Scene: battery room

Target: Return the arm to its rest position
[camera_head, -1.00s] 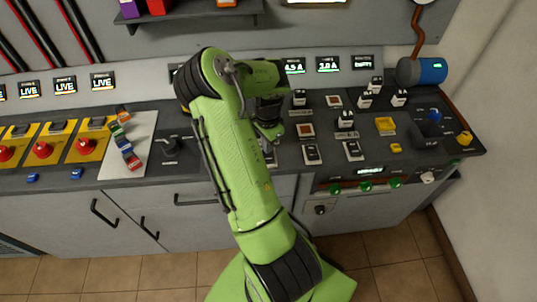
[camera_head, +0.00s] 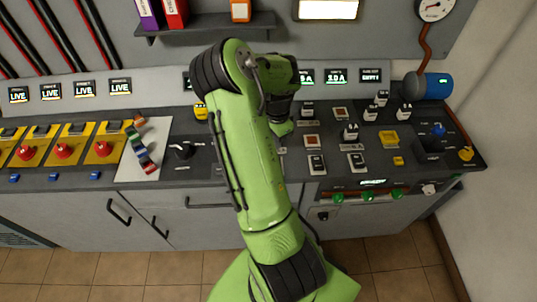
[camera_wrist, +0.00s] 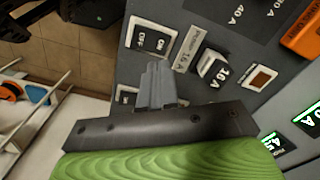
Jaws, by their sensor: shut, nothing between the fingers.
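My green arm rises from the bottom middle of the camera_head view and bends over the bench (camera_head: 190,172). Its hand hangs over the middle of the bench, and the fingers are mostly hidden there. In the camera_wrist view my gripper (camera_wrist: 158,88) shows as grey fingers, closed together with nothing between them. I cannot tell how far above the panel the fingertips are.
Red knobs on yellow plates (camera_head: 65,150) and a pale board with coloured blocks (camera_head: 132,168) lie left. Fuse blocks (camera_head: 351,132), a yellow block (camera_head: 389,136) and a blue cylinder (camera_head: 436,86) lie right. A shelf (camera_head: 205,27) hangs above. Tiled floor (camera_head: 180,268) is in front.

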